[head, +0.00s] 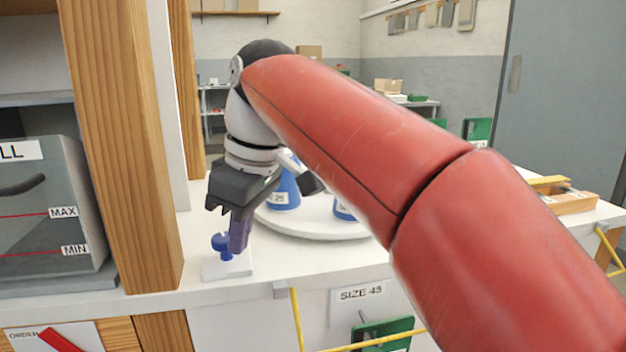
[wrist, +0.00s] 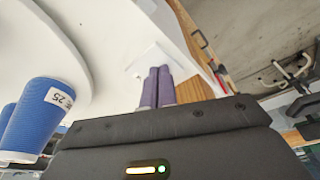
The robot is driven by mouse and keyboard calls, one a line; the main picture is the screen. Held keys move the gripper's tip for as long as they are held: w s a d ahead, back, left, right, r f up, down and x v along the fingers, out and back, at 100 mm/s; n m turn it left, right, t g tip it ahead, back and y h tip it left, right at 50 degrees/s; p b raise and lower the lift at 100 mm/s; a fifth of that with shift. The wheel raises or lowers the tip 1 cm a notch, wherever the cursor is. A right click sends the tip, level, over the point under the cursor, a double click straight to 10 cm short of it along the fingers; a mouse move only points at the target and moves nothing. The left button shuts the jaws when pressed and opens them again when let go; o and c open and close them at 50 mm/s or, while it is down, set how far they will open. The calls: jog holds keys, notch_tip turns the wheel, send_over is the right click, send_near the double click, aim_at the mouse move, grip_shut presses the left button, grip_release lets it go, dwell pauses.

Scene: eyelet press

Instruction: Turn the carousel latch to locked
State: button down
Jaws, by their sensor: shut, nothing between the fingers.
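The carousel latch (head: 222,243) is a small blue knob on a white base plate (head: 228,268) at the counter's front edge in the head view. The carousel (head: 312,226) is a white round disc behind it to the right. My gripper (head: 238,246) points down with its purple fingers shut and empty, just right of the knob and partly overlapping it; I cannot tell whether they touch. In the wrist view my fingers (wrist: 160,72) reach toward the white plate (wrist: 147,60), and the blue knob is hidden. Which way the latch is turned is unclear.
Blue cups (wrist: 38,122) stand on the carousel, one labelled 25. A wooden post (head: 125,150) and a grey bin (head: 50,215) marked MAX and MIN stand to the left. A wooden tray (head: 570,203) lies at the right. My arm hides much of the counter.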

jog(key=shift+s, duration=0.1)
jog(key=shift+s+d, duration=0.15)
jog(key=p+v, duration=0.2)
jog(key=p, duration=0.1)
jog(key=shift+r, duration=0.45)
jog(key=shift+r+b, duration=0.15)
jog(key=shift+b, duration=0.25)
jog(key=shift+a+v, duration=0.15)
jog(key=shift+v, duration=0.55)
jog(key=shift+a+v, duration=0.15)
jog(key=shift+v, duration=0.55)
jog(key=shift+a, duration=0.15)
